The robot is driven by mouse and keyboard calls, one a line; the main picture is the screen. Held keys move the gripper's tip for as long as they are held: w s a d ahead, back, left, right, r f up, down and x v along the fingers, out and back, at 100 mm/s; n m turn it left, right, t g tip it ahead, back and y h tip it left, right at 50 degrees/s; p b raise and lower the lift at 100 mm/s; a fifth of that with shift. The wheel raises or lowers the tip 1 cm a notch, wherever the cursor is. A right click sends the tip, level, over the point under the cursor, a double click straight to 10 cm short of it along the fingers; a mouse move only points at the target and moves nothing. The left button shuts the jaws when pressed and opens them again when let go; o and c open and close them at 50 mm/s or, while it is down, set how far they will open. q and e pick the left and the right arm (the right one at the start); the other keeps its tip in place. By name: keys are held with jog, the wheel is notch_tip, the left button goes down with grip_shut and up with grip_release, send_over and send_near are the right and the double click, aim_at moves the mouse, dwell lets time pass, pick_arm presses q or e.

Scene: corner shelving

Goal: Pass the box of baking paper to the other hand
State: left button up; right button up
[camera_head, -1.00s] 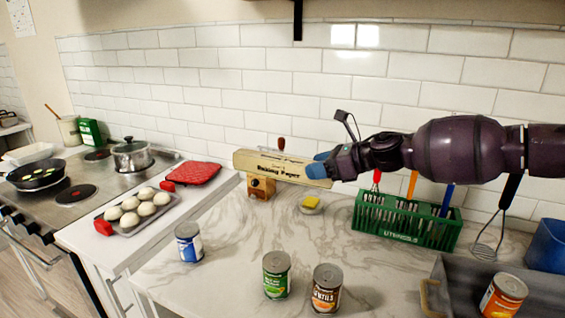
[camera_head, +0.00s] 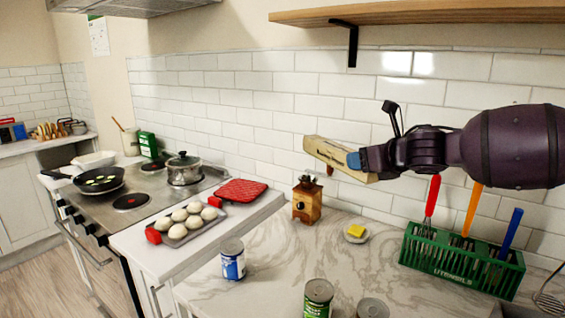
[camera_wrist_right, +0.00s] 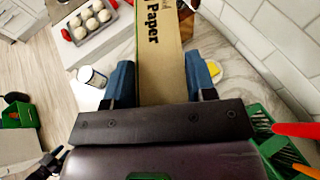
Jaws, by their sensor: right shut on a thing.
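The long tan box of baking paper (camera_head: 326,153) is in the air above the counter, in front of the tiled wall. My right gripper (camera_head: 355,161) is shut on it near its right end. In the right wrist view the box (camera_wrist_right: 160,45) lies between the two blue fingers of the right gripper (camera_wrist_right: 160,80), with "Paper" printed on it. My left gripper is out of the head view.
A green utensil rack (camera_head: 462,262), a yellow sponge-like block on a dish (camera_head: 356,233), a wooden grinder (camera_head: 307,203) and several cans stand on the marble counter. A tray of buns (camera_head: 185,224) and a stove (camera_head: 125,205) are at left. A wooden shelf (camera_head: 420,15) hangs above.

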jog(key=shift+s+a+r+m+h, duration=0.15)
jog(key=shift+s+r+m+h, duration=0.1)
jog(key=shift+s+m+h, duration=0.15)
jog(key=shift+s+a+r+m+t+h, duration=0.1)
jog(key=shift+s+r+m+t+h, duration=0.1)
jog(key=shift+s+m+t+h, duration=0.4)
jog(key=s+d+f+m+h, duration=0.3)
jog(key=s+f, duration=0.5)
jog(key=s, duration=0.4)
jog(key=shift+s+f+h, duration=0.2)
jog(key=shift+s+h, duration=0.1)
jog(key=shift+h, duration=0.2)
